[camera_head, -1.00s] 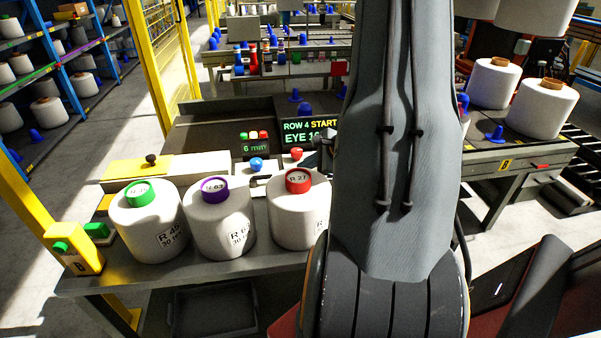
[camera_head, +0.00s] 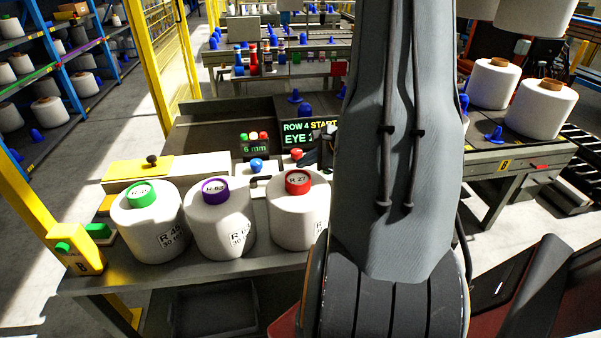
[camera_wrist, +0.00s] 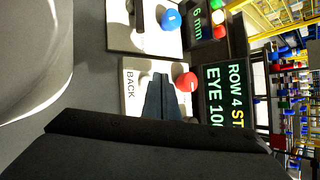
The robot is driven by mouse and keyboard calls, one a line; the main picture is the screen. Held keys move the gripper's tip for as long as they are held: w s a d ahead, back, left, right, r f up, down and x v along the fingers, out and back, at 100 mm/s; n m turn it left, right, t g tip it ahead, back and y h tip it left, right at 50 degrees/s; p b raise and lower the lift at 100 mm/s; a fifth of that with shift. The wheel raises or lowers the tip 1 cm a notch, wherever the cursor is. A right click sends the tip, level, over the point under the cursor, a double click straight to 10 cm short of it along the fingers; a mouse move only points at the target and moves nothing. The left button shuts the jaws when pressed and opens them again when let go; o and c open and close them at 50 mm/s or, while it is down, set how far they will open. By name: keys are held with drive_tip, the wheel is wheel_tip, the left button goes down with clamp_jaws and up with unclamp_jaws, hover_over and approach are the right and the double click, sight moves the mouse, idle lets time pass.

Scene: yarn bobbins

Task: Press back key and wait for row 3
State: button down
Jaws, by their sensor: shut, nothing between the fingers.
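The red key (camera_head: 297,153) sits on a white plate marked BACK (camera_wrist: 131,86); in the wrist view the red key (camera_wrist: 187,82) is right beside my fingertips. My gripper (camera_wrist: 163,78) is shut and empty, over the plate. Whether it touches the key cannot be told. In the head view my arm hides most of the gripper. The dark screen (camera_head: 298,134) reads ROW 4 START, with EYE and a partly hidden number below; it also shows in the wrist view (camera_wrist: 225,96).
A blue knob (camera_head: 256,165) and a small 6 mm display (camera_head: 255,147) stand left of the red key. White bobbins with green (camera_head: 143,193), purple (camera_head: 215,190) and red (camera_head: 298,182) tops line the bench front (camera_head: 200,278). Large bobbins (camera_head: 541,110) stand at right.

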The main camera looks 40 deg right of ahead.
drive_tip(key=shift+r, duration=0.15)
drive_tip(key=shift+r+p, duration=1.4)
drive_tip(key=shift+r, duration=0.95)
idle(2.3)
